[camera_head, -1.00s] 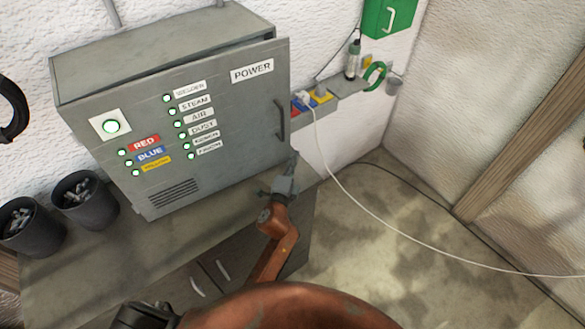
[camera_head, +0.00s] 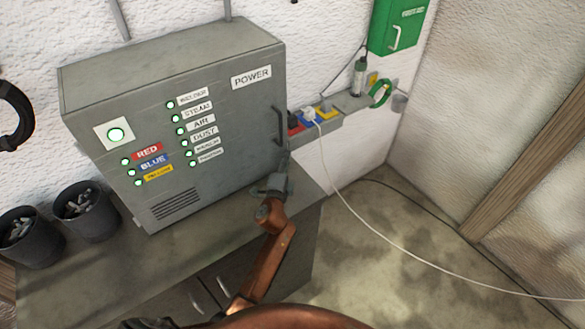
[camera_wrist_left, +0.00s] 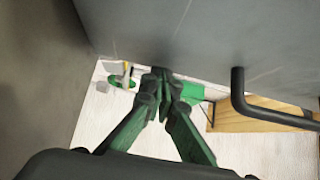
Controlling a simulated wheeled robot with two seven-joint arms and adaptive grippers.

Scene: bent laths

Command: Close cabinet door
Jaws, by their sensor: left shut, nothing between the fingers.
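The grey cabinet (camera_head: 90,88) stands on a bench against the wall. Its door (camera_head: 228,135) carries a POWER label, lit green lamps and a dark handle (camera_head: 278,126) at its right edge. The door looks flush with the cabinet body, with no gap visible along its top edge. My left gripper (camera_head: 286,160) is shut and empty, just below the handle at the door's lower right. In the left wrist view, the shut fingertips (camera_wrist_left: 162,76) are close to the grey door surface (camera_wrist_left: 175,30), with the handle (camera_wrist_left: 239,92) to their right. Contact cannot be told. My right gripper is not in view.
Two dark bins (camera_head: 86,209) stand on the bench (camera_head: 130,275) left of the cabinet. Sockets with plugs (camera_head: 312,116) and a white cable (camera_head: 370,228) are to the right. A green box (camera_head: 398,25) hangs on the wall. The floor at right is mostly clear.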

